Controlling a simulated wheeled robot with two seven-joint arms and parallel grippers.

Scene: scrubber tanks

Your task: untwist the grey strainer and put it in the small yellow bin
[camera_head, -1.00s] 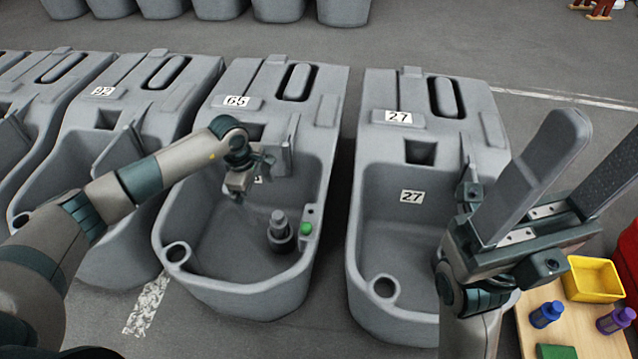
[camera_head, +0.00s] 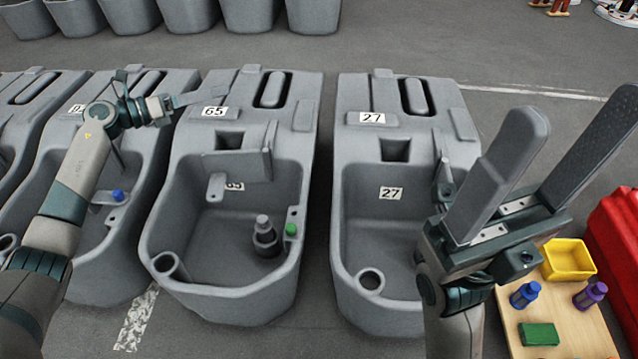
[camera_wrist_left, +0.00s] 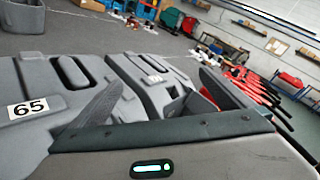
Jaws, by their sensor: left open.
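The grey strainer (camera_head: 265,236) stands upright in the basin of the tank (camera_head: 222,300) labelled 65, beside a green knob (camera_head: 291,229). The small yellow bin (camera_head: 568,262) sits on a wooden board at the lower right. My left gripper (camera_head: 190,103) is raised above the left edge of tank 65, well up and left of the strainer; in the left wrist view its fingers (camera_wrist_left: 158,105) are apart with nothing between them. My right gripper (camera_head: 572,150) is held up at the right, fingers wide apart and empty.
On the board (camera_head: 580,330) are a blue bottle-like part (camera_head: 525,294), a purple one (camera_head: 590,294) and a green block (camera_head: 539,334). A red case (camera_head: 622,235) stands beside it. Tank 27 (camera_head: 385,310) is between tank 65 and my right arm. Another tank holds a blue knob (camera_head: 117,195).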

